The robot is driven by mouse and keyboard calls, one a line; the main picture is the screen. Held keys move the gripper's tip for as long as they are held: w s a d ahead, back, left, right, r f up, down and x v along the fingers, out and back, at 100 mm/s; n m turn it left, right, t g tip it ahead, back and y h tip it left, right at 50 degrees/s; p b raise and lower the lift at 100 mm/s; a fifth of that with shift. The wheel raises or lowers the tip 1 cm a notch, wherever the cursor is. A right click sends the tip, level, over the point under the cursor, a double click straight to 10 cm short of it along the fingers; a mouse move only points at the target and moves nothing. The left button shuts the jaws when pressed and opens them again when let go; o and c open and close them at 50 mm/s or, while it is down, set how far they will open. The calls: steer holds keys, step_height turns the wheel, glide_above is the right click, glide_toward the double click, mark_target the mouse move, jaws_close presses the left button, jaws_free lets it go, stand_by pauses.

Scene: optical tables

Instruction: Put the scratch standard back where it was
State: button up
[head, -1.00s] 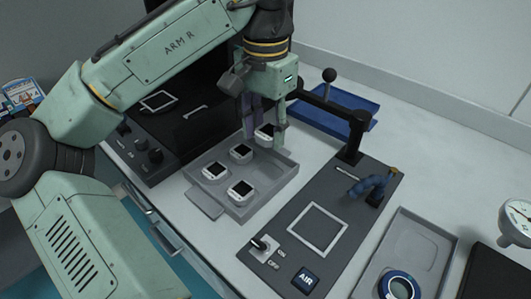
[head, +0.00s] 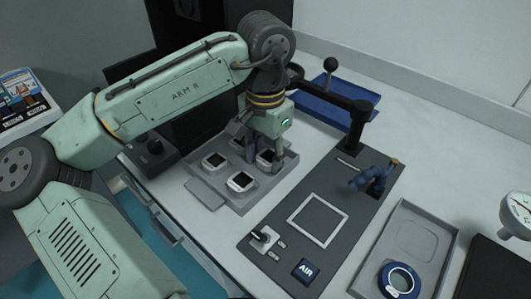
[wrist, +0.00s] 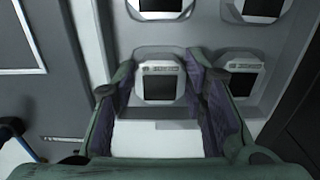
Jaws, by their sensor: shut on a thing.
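My gripper (head: 265,164) is down at the right part of the grey tray (head: 196,190), shut on a small white-framed piece with a dark square face (wrist: 160,85). In the wrist view my two fingers stand on either side of this piece. It also shows between the fingers in the head view (head: 266,157). Its label is too small to read, so I cannot confirm by name that it is the scratch standard. It lies level with its neighbours, at or just above its place in the tray; which one I cannot tell.
Similar white-framed pieces sit in the tray, one at left (head: 215,160), one in front (head: 241,181). A dark station plate (head: 275,222) with a white square frame (head: 317,221) and a post (head: 354,130) stands right. A blue tray (head: 320,115) lies behind; another grey tray (head: 452,240) lies far right.

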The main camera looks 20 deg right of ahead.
mark_target(265, 159)
steer(key=shift+f, duration=0.1)
steer(key=shift+s+f, duration=0.15)
steer(key=shift+f, duration=0.35)
steer(key=o, duration=0.8)
steer(key=shift+o, duration=0.6)
steer(key=shift+f, duration=0.15)
step_height(265, 159, up, 14)
steer(key=shift+f, duration=0.2)
